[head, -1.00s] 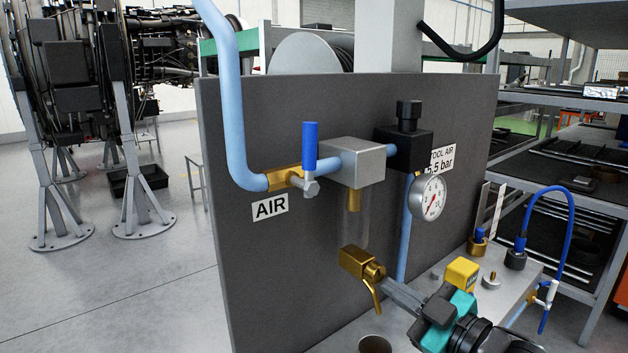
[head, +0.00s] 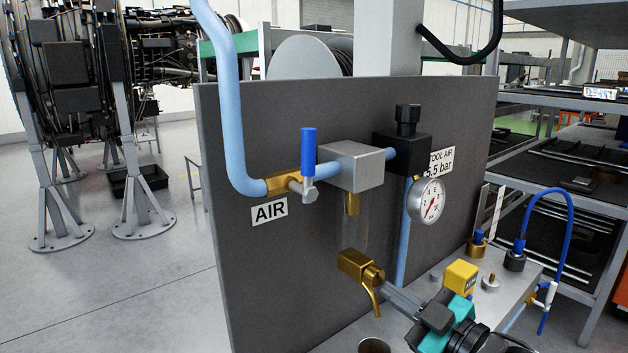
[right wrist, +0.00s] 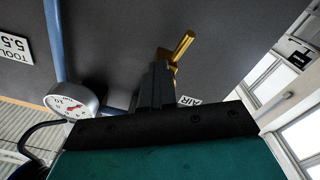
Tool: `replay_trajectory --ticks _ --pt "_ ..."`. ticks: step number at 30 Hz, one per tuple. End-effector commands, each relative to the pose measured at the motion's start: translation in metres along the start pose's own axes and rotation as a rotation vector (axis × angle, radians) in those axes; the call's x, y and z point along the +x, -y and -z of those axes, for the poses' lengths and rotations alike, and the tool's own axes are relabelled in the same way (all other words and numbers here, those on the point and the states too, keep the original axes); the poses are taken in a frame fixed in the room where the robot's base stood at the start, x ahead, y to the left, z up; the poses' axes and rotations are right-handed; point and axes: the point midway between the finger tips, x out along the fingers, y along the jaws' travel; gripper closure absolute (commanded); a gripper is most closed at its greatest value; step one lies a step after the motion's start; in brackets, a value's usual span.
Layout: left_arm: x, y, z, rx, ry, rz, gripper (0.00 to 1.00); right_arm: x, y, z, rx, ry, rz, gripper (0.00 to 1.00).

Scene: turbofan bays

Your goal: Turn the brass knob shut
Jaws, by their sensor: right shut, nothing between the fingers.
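The brass knob (head: 373,275) is a small round piece on the right side of the brass block (head: 355,263) under the clear bowl (head: 352,232). A thin bent brass spout (head: 375,302) points down below it. My right gripper (head: 386,290) comes in from the lower right, shut and empty, its fingertips right beside the knob. I cannot tell whether they touch it. In the right wrist view, the shut fingers (right wrist: 157,85) point up at the brass, and a brass rod (right wrist: 182,46) sticks out past them; the knob itself is mostly hidden. My left gripper is not in view.
Above the bowl are a grey metal block (head: 351,166), a blue-handled valve (head: 309,155) and a black regulator (head: 404,150) with a pressure gauge (head: 426,200). A yellow block (head: 461,276) and blue hose fittings stand on the bench at right. The dark panel (head: 270,280) stands behind.

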Motion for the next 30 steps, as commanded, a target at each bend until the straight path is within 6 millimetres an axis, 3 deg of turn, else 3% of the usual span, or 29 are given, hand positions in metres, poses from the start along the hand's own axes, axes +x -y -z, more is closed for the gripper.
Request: replay_trajectory --ticks 1,6,21,30 --pt "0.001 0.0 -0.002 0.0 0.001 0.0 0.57 0.002 0.014 -0.003 0.011 0.002 0.023 1.0" --pt "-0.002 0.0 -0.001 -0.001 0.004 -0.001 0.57 -0.003 0.014 -0.006 0.013 0.009 0.024 1.0" --pt "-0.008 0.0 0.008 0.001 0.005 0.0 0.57 -0.057 0.01 -0.007 0.01 0.008 0.018 1.0" --pt "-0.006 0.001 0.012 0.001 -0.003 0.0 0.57 -0.059 0.009 -0.006 0.01 0.006 0.016 1.0"
